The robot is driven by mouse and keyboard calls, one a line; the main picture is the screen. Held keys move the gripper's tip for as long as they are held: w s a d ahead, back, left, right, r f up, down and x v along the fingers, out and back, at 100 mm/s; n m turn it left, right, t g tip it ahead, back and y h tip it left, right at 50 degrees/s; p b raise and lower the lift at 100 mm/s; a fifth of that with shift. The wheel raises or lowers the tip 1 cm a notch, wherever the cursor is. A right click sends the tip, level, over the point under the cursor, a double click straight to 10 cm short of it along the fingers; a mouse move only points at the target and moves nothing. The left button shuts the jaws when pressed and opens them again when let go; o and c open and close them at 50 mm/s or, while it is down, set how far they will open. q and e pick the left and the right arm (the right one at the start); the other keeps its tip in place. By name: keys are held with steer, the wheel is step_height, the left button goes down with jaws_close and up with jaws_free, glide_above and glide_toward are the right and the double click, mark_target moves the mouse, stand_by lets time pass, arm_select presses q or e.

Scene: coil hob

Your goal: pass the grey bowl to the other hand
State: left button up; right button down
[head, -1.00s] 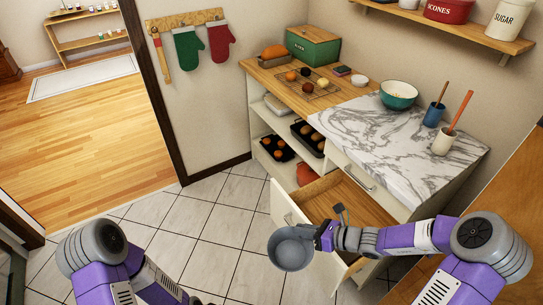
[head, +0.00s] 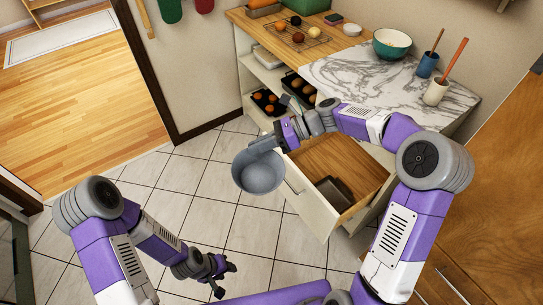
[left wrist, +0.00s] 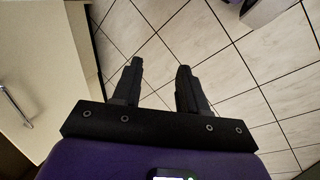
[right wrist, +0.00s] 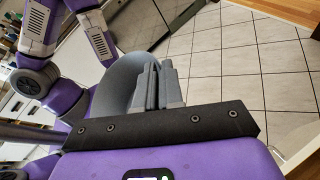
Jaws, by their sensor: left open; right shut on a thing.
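The grey bowl (head: 258,174) is in the air over the tiled floor, just left of the open drawer. My right gripper (head: 277,142) is shut on its rim at the far side. In the right wrist view the bowl (right wrist: 118,76) shows beside the closed fingers (right wrist: 160,80), partly hidden by them. My left gripper (head: 221,283) is low at the bottom of the head view, below and left of the bowl and apart from it. In the left wrist view its fingers (left wrist: 157,72) are spread and empty above the tiles.
The open wooden drawer (head: 340,160) holds a dark item (head: 336,192) and juts out below my right arm. A marble worktop (head: 385,85) behind carries a teal bowl (head: 391,45) and two utensil pots. A wooden surface (head: 490,200) is at right. The floor at left is clear.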

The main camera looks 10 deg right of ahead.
arm_select(q)
steer(key=shift+w, duration=0.1)
steer(key=shift+c, duration=0.9)
steer(key=m+g+y, duration=0.1)
steer(key=m, duration=0.3)
glide_toward(236, 173)
steer(key=x, duration=1)
steer(key=shift+f, duration=0.2)
arm_select(e)
steer(key=shift+w+a+r+g, duration=0.15)
steer(key=shift+a+r+g, duration=0.15)
steer(key=shift+r, duration=0.2)
arm_select(q)
steer(key=shift+c, duration=0.2)
